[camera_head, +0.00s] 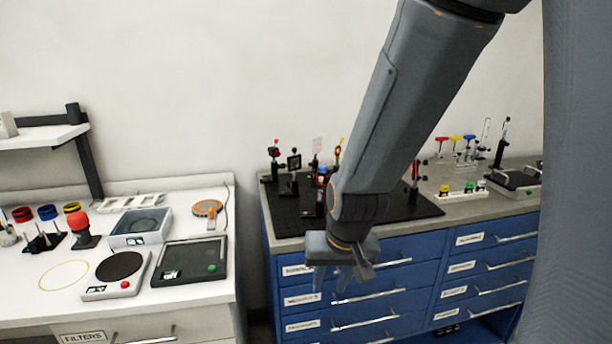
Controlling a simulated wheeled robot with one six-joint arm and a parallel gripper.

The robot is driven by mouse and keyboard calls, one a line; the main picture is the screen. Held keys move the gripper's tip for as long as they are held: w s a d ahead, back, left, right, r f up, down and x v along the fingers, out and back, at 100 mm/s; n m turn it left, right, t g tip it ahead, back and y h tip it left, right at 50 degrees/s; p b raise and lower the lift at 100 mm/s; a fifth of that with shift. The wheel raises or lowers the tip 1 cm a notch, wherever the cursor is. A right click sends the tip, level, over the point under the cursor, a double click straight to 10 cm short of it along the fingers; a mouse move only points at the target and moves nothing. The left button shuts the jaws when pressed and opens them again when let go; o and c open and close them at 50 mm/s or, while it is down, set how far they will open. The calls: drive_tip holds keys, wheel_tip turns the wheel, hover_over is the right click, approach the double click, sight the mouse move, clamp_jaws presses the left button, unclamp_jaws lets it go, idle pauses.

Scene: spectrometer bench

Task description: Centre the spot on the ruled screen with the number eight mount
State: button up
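A black optical breadboard (290,212) lies on the blue drawer bench, with several small posts and mounts on it. A small pale pinkish card (317,145) stands at its back; it may be the ruled screen, but no rulings or spot can be made out. A dark square mount (294,162) and a red-topped mount (274,150) stand at the left. No mount number is readable. My arm hides the middle of the board. My gripper (332,279) hangs in front of the bench, fingers down and apart, with nothing seen between them.
Coloured knob tools (456,138) and small bottles (470,188) stand on the right of the blue bench (400,245). The white bench (210,300) at left holds a balance-like device (117,275), trays and an orange disc (207,208). A gap separates the benches.

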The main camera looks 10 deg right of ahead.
drive_tip(key=w+a+r+m+t, duration=0.1)
drive_tip(key=w+a+m+t, duration=0.25)
drive_tip(key=w, duration=0.65)
drive_tip(key=m+t+h+p, duration=0.2)
drive_tip(key=m+t+h, duration=0.6)
drive_tip(key=m+h, duration=0.3)
approach(310, 177)
drive_tip(key=w+d+m, duration=0.1)
drive_tip(key=shift+y, duration=0.3)
drive_tip(key=p+x, duration=0.2)
drive_tip(key=x, duration=0.5)
drive_tip(key=shift+w+d+r, duration=0.1)
drive_tip(key=shift+d, duration=0.05)
clamp_jaws()
